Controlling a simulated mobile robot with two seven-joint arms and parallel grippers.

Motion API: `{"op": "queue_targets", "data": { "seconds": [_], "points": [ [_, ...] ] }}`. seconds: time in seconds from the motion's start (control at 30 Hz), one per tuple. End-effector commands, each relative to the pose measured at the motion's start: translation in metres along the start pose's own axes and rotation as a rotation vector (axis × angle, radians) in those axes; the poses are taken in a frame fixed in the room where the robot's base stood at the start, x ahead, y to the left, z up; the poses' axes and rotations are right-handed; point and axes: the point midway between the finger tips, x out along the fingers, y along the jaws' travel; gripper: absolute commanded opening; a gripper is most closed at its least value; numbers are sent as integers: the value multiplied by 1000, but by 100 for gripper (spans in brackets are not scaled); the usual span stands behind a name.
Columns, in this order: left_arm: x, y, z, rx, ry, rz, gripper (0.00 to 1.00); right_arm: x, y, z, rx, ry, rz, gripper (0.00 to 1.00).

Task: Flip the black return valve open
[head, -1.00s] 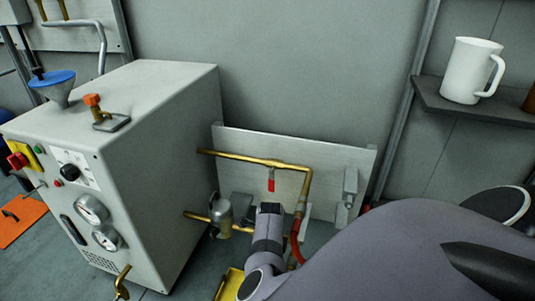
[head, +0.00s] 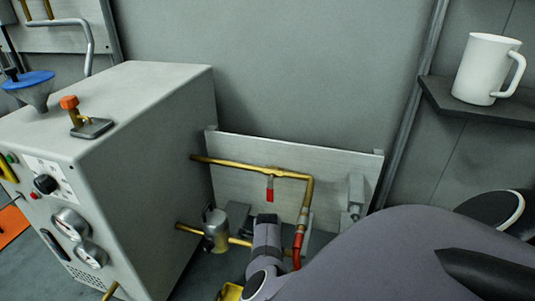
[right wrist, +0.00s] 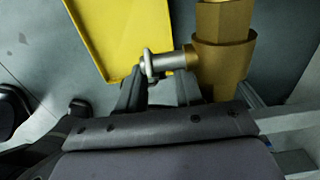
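In the head view a brass lower pipe (head: 240,241) runs from the grey cabinet behind my right arm. No black valve handle shows clearly. In the right wrist view a brass fitting (right wrist: 222,50) has a silver side stem (right wrist: 165,62) with a pale rounded end. My right gripper (right wrist: 160,92) is open, its fingers spread just below the stem; contact cannot be told. My left gripper is not in view.
A red-handled valve (head: 270,189) hangs on the upper brass pipe. A yellow tray (right wrist: 118,30) lies below. The grey cabinet (head: 150,150) bounds the left; a shelf with a white mug (head: 484,70) is at right.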

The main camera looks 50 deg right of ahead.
Motion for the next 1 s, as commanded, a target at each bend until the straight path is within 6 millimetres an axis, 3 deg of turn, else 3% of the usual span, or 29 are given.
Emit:
{"op": "queue_targets", "data": {
  "seconds": [0.13, 0.47, 0.6, 1.0],
  "points": [
    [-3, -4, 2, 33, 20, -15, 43, 13, -1, 0, 0, 0, -1, 35],
    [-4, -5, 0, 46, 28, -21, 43, 14, 0, 0, 0, -1, -1, 35],
    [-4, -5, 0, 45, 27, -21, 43, 14, 0, 0, 0, -1, -1, 0],
    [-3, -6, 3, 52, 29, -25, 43, 14, 0, -1, -2, 40, -2, 0]
  ]
}}
